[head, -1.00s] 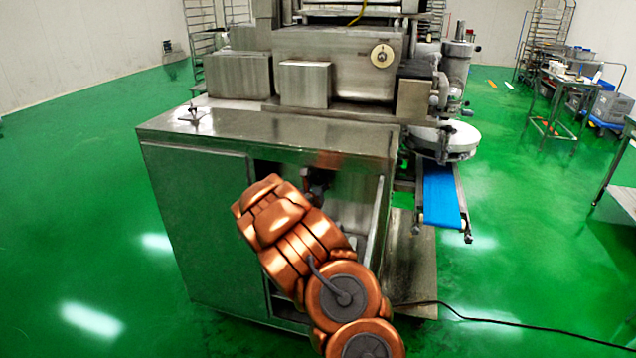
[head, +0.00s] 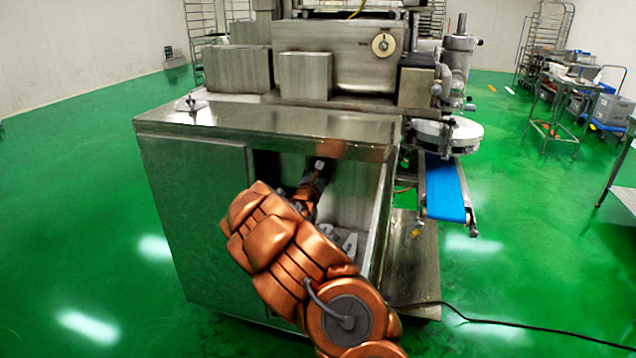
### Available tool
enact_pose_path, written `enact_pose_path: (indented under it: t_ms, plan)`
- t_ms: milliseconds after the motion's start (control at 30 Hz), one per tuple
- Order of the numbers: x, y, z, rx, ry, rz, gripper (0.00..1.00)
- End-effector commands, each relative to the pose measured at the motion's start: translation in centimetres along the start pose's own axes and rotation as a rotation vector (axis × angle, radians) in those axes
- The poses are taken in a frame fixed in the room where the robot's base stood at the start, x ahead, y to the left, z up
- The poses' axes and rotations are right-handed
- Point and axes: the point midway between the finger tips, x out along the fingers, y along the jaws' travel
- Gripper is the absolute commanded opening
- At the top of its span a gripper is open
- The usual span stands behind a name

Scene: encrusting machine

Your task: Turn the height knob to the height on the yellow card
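A round cream dial (head: 383,45) with a dark centre sits on the front of the steel housing on top of the machine. I cannot tell whether it is the height knob. I cannot make out a yellow card with a height on it. My copper arm reaches up from the bottom. My gripper (head: 316,178) is small and dark in front of the open bay under the machine's top, well below the dial and apart from it. My arm partly hides it, so its finger opening cannot be told.
The steel cabinet's top ledge (head: 265,121) overhangs the open bay. A blue conveyor belt (head: 445,190) and a round white disc (head: 447,132) stand at the right. A black cable (head: 480,317) crosses the floor at lower right. Green floor is clear on the left.

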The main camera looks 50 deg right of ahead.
Motion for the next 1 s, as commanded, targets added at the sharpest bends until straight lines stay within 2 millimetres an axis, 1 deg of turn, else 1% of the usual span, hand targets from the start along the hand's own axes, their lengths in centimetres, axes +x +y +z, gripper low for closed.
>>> enact_pose_path:
  t_ms: [33, 300, 500, 700, 1000]
  plan:
    - [0.01, -0.18, -0.42, 0.044, -0.006, 0.0, 0.13]
    - [0.02, -0.11, -0.56, 0.284, -0.019, -0.002, 0.13]
    - [0.02, 0.04, -0.32, 0.418, -0.03, -0.001, 0.13]
    - [0.01, 0.04, -0.35, 0.505, -0.03, -0.005, 0.13]
    - [0.03, 0.05, -0.19, 0.553, -0.031, -0.008, 0.13]
